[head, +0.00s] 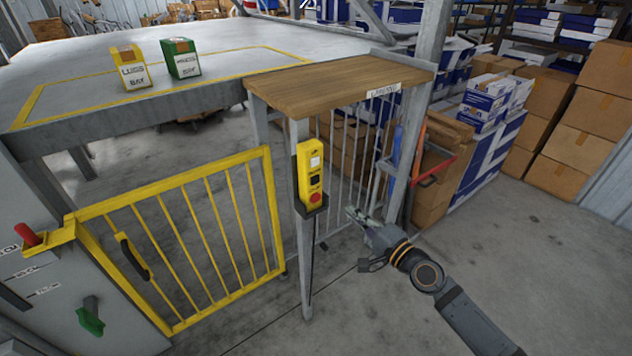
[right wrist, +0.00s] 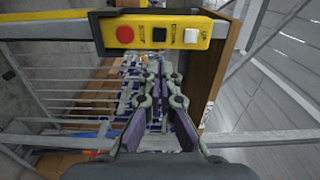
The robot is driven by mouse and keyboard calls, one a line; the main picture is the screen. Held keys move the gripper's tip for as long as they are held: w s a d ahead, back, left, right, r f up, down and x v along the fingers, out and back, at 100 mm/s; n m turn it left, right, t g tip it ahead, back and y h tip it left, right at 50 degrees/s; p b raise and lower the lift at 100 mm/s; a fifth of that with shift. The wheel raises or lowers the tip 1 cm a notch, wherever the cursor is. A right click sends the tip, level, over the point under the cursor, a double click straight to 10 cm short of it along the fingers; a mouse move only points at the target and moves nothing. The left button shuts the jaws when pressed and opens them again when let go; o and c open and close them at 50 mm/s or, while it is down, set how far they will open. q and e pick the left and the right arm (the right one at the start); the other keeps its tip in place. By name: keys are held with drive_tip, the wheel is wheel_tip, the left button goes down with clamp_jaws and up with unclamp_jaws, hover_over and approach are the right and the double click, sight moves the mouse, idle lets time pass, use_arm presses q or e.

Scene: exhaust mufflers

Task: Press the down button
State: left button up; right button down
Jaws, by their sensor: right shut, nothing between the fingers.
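A yellow button box (head: 311,172) hangs on a grey post beside the yellow gate. It has a white button (head: 315,161) on top, a black button (head: 314,180) in the middle and a red button (head: 315,197) at the bottom. In the right wrist view the box lies sideways, with the red button (right wrist: 125,34) left, the black button (right wrist: 159,34) in the middle and the white button (right wrist: 191,36) right, beside an "UP" label. My right gripper (head: 354,213) is shut and empty, right of and below the box. Its fingertips (right wrist: 158,66) appear just below the black button; contact cannot be seen. My left gripper is out of view.
The yellow gate (head: 190,236) stands left of the post. A wooden shelf (head: 335,84) juts out above the box. A platform (head: 230,60) behind carries a yellow and a green bin. Cardboard boxes (head: 570,160) are stacked at right. The floor at front right is clear.

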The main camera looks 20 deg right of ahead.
drive_tip(key=p, duration=0.2)
approach(316, 180)
drive_tip(key=p+x, duration=0.1)
drive_tip(key=x, duration=0.5)
drive_tip(key=shift+w, duration=0.1)
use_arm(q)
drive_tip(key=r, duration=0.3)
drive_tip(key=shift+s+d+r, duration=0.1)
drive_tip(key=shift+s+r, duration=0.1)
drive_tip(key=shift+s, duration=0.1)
use_arm(e)
drive_tip(key=shift+w+a, duration=0.2)
drive_tip(key=shift+w, duration=0.15)
